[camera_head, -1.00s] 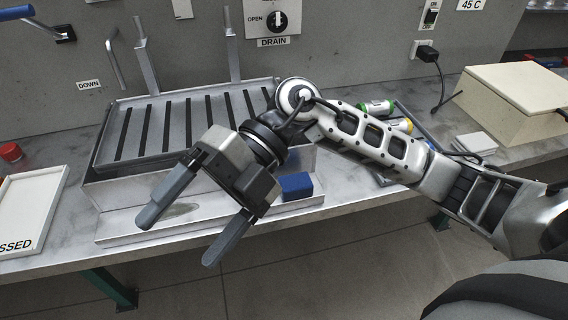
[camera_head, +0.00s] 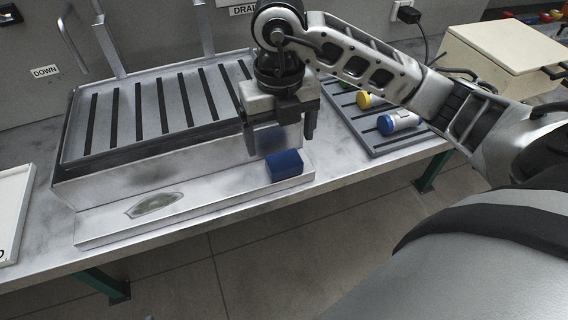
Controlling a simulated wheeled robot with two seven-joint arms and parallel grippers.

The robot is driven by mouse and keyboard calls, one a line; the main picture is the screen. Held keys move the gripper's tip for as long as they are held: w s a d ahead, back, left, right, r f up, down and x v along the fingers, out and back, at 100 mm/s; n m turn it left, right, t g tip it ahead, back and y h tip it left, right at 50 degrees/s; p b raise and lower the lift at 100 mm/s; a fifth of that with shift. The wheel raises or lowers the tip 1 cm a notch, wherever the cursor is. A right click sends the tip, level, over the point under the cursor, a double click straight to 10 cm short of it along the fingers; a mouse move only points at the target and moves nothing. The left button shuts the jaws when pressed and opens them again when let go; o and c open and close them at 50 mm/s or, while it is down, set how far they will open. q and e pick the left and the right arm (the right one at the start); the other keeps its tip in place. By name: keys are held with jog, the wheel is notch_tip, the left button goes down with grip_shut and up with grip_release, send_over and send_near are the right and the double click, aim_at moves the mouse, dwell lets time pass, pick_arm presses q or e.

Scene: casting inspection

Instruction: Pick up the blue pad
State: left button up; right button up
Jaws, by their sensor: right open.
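The blue pad (camera_head: 285,165) is a small dark blue block. It lies on the metal ledge (camera_head: 215,198) at the front of the slotted metal box, near the ledge's right end. My right gripper (camera_head: 281,148) is open, its fingers pointing down. In the picture its fingertips are just above the pad, one to the left and one to the right. I cannot tell the exact gap between them and the pad. My left gripper is not in view.
The slotted metal box (camera_head: 118,172) stands behind the ledge. A grey tray (camera_head: 400,142) with capped cylinders is to the right, with a beige box (camera_head: 490,62) beyond. A white tray (camera_head: 14,200) is at the left. The bench's front edge lies close before the ledge.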

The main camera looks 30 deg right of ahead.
aim_at(284, 159)
jog(key=shift+s+d+f+p, duration=0.1)
jog(key=shift+d+f+p, duration=0.1)
jog(key=shift+f, duration=1.35)
jog(key=shift+d+f+p, duration=0.1)
jog(key=shift+f+p, duration=0.05)
jog(key=shift+f, duration=1.35)
jog(key=c, duration=1.1)
